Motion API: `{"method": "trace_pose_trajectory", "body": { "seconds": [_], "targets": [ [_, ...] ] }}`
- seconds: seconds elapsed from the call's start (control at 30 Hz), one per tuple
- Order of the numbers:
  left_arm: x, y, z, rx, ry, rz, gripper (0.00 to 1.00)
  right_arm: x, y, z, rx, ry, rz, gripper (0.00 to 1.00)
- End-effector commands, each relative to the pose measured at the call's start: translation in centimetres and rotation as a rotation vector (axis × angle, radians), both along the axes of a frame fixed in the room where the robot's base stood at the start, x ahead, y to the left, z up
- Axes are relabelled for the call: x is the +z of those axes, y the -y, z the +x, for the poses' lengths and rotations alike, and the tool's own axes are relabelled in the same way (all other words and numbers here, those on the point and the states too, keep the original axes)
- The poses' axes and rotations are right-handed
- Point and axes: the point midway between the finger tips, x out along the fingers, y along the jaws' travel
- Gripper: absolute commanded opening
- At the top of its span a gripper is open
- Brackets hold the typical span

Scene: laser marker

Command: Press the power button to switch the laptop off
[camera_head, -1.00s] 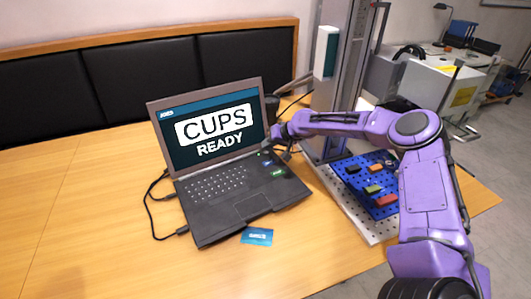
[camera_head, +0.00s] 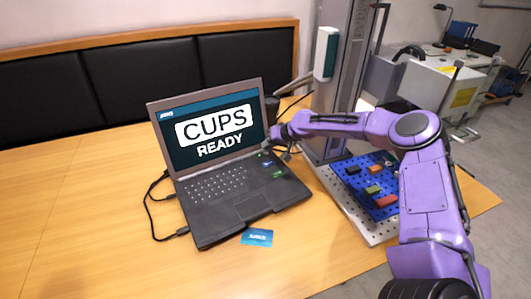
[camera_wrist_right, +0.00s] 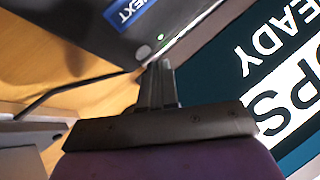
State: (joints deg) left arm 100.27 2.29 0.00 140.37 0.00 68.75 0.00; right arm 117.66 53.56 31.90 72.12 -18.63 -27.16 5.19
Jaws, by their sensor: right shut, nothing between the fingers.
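The black laptop (camera_head: 225,215) stands open on the wooden table. Its lit screen (camera_head: 208,130) reads "CUPS READY". In the right wrist view the shut, empty fingertips of my right gripper (camera_wrist_right: 158,66) are by the laptop's rear corner, near the screen hinge. A small round button (camera_wrist_right: 143,53) is right by the fingertips, partly covered by them; I cannot tell whether they touch it. A small green light (camera_wrist_right: 160,37) glows beside it. In the head view my right gripper (camera_head: 272,147) is small at the laptop's right rear corner. My left gripper is not in view.
A blue label reading "NEXT" (camera_wrist_right: 128,12) and a green label (camera_head: 278,174) are on the laptop's deck. A blue card (camera_head: 257,237) lies in front. Cables run left of the laptop. The laser marker's column (camera_head: 345,90) and blue pegboard bed (camera_head: 365,180) stand right.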

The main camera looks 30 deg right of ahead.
Motion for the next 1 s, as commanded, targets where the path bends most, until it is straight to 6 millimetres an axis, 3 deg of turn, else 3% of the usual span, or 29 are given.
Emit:
{"method": "trace_pose_trajectory", "body": {
  "seconds": [1.0],
  "targets": [
    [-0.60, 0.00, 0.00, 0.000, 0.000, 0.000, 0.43, -0.89, -0.01, -0.01, 0.000, 0.000, 0.000, 0.00]
  ]
}}
